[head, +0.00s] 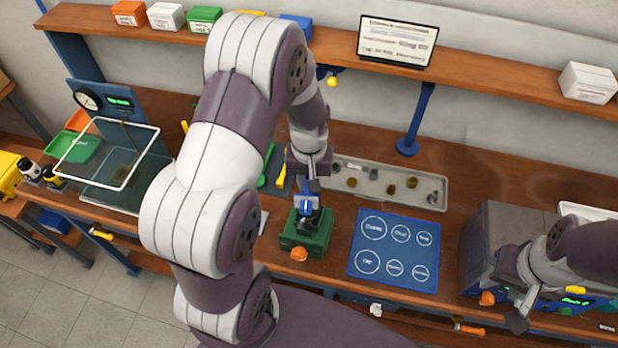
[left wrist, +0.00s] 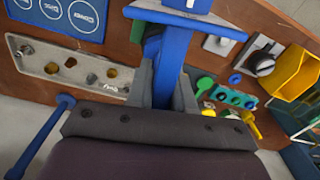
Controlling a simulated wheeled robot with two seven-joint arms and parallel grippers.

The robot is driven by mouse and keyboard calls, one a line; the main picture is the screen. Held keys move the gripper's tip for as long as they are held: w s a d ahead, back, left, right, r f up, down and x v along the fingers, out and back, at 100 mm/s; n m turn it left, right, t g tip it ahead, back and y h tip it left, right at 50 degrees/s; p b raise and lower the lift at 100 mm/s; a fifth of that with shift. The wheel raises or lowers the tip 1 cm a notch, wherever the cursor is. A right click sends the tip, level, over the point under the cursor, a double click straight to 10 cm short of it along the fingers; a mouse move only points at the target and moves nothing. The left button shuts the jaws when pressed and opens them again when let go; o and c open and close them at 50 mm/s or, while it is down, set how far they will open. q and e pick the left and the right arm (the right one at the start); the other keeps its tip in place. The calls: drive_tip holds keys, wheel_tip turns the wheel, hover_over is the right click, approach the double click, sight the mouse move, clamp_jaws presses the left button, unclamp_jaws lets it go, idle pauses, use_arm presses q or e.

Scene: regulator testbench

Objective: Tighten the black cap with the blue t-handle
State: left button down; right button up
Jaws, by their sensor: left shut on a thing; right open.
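The blue t-handle (left wrist: 172,62) stands between the two grey fingers of my left gripper (left wrist: 163,92), which is shut on it. In the head view, my left gripper (head: 313,186) points down just above a green fixture (head: 305,240). A blue piece of the t-handle (head: 306,204) shows just below the fingers. A dark part under the blue piece, on the fixture, is probably the black cap (head: 312,219); it is small and partly covered, so I cannot tell whether they touch. My right gripper (head: 519,318) is open and empty at the lower right.
A blue mat (head: 394,250) with labelled circles lies right of the fixture. A grey tray (head: 376,177) with several small parts lies behind it. A grey machine (head: 484,245) stands near my right arm. A clear tank (head: 118,165) stands at the left. A shelf (head: 480,71) runs along the back.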

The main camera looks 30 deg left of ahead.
use_arm(q)
drive_tip(key=shift+m, duration=0.4)
drive_tip(key=shift+m, duration=0.8)
drive_tip(key=shift+w+d+m+p, duration=0.1)
drive_tip(key=shift+m+p, duration=0.35)
drive_tip(key=shift+m, duration=0.35)
drive_tip(key=shift+m, duration=0.8)
